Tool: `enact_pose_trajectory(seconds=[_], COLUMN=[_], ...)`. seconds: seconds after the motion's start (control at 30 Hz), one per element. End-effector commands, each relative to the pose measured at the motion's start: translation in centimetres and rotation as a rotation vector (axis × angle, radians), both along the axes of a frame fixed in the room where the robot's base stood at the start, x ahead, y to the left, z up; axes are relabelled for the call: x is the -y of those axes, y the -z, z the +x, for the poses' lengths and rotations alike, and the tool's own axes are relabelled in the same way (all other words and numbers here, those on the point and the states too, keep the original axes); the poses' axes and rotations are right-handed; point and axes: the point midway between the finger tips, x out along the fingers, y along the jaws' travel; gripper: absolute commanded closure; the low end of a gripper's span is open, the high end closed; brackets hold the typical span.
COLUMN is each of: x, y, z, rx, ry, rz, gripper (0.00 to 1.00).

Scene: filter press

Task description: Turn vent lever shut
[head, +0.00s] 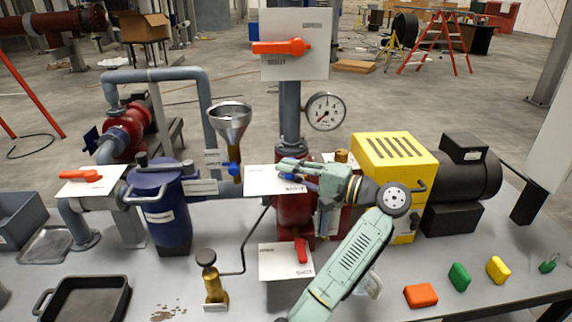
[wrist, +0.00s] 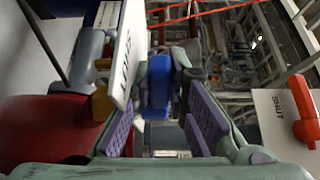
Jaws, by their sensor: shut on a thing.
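A blue lever (wrist: 158,85) stands between the fingertips of my gripper (wrist: 160,100) in the wrist view, and I take it to be the vent lever. My gripper is shut on it. In the head view my gripper (head: 290,174) reaches left from the arm, in front of a white plate (head: 262,183) on the red vessel. The fingers mostly hide the lever there, so I cannot tell its exact angle. The purple finger pads (wrist: 208,118) lie on either side of it.
A red lever (head: 301,250) on a lower plate is close below my arm. An orange lever (head: 283,47) is on the upper plate. A funnel (head: 230,122) stands left of my gripper, and a yellow housing (head: 396,170) stands right of it. Coloured blocks (head: 421,295) lie at front right.

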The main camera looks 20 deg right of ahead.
Motion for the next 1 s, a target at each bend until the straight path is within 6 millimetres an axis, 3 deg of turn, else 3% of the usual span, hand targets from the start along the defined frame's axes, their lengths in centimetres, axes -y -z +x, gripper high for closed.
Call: enact_pose_trajectory(seconds=[0.4,0.93,0.97,1.0], x=[0.62,0.61,0.61,0.61], y=[-0.05,0.04,0.04,0.04], z=[-0.21,-0.18,-0.18,-0.18], rx=[-0.003,-0.002,-0.002,-0.002], ry=[-0.178,-0.200,-0.200,-0.199], rz=[0.000,-0.001,-0.001,-0.001], gripper=[1.00,1.00,0.84,0.82])
